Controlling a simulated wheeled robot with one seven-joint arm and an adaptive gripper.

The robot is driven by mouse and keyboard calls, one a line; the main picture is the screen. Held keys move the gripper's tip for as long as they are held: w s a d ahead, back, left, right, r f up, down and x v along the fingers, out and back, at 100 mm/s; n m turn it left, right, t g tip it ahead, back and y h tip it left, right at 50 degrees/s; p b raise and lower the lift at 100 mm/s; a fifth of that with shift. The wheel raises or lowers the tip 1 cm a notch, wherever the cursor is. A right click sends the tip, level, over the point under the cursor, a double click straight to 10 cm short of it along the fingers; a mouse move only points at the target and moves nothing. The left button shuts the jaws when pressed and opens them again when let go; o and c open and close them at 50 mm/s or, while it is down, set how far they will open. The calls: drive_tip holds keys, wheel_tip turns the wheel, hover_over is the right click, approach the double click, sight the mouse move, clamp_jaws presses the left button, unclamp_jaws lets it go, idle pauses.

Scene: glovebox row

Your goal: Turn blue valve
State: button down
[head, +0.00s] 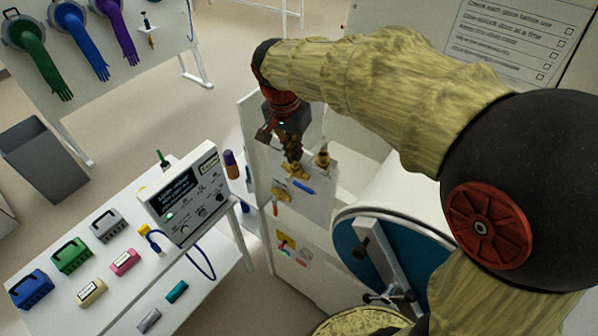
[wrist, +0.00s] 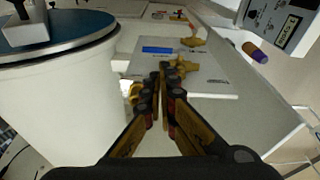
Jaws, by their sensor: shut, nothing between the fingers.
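A pale panel (head: 318,205) carries several brass valve fittings. A blue bar (head: 304,187) lies flat on it beside the fittings; I cannot tell whether it is the valve's handle or a label. The blue bar (wrist: 158,50) also shows in the wrist view, ahead of and slightly left of my fingertips. A brass fitting (wrist: 193,38) is to its right, and another brass fitting (wrist: 182,66) is close by my fingertips. My gripper (head: 293,167) is shut and empty in front of the panel. I cannot tell whether the fingers touch the fitting behind them.
A round chamber door (head: 383,270) with a blue face and metal bar is right of and below the panel. A white table (head: 125,285) with coloured blocks and a console (head: 185,200) stands left. Gloves hang on a board (head: 120,75) at the back left.

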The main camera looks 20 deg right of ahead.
sight(303, 186)
drive_tip(key=shift+m, duration=0.6)
drive_tip(key=f, duration=0.4)
drive_tip(key=d+f+p, duration=0.1)
drive_tip(key=f, duration=0.4)
drive_tip(key=w+d+f+p, duration=0.1)
drive_tip(key=f, duration=0.3)
drive_tip(key=shift+d+f, duration=0.2)
drive_tip(key=shift+f, duration=0.2)
